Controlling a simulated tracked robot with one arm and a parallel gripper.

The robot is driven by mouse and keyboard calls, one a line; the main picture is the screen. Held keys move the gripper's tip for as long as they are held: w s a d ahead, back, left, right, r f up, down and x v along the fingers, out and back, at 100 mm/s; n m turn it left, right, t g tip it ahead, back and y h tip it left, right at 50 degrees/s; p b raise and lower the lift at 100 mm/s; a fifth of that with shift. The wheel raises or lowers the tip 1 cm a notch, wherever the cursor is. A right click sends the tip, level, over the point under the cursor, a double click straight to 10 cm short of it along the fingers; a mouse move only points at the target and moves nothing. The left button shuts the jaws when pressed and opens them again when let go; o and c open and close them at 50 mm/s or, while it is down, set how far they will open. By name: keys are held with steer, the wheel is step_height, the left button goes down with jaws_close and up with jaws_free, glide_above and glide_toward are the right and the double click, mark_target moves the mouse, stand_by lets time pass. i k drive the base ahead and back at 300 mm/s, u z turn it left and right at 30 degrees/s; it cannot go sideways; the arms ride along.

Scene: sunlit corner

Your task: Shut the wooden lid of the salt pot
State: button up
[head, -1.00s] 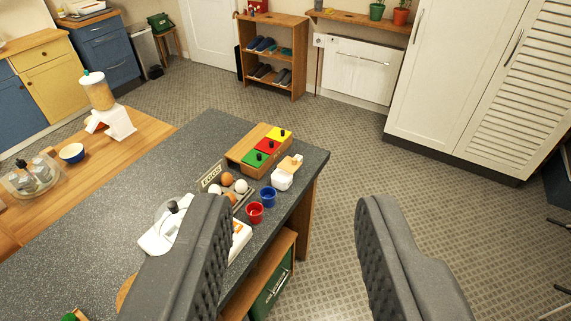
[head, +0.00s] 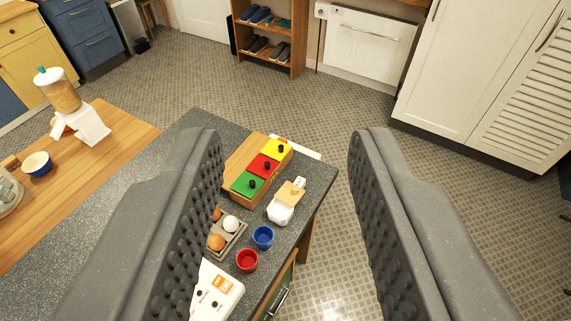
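The salt pot (head: 281,212) is a small white pot near the right edge of the dark speckled counter. Its wooden lid (head: 291,193) shows at the top of the pot and looks tilted up, though the exact angle is hard to tell. My gripper (head: 285,140) is open and empty, with its two dark padded fingers wide apart. In the picture the pot lies between the fingers, but it is farther off and apart from them.
A wooden box with green, red and yellow lids (head: 265,167) stands just behind the pot. A blue cup (head: 263,237), a red cup (head: 247,260), an egg tray (head: 238,240) and a white device (head: 217,293) are nearer. Open floor lies right of the counter.

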mark_target(290, 194)
steer(key=i, duration=0.15)
steer(key=k, duration=1.2)
steer(key=z, duration=0.5)
steer(key=i, duration=2.25)
steer(key=u, duration=0.6)
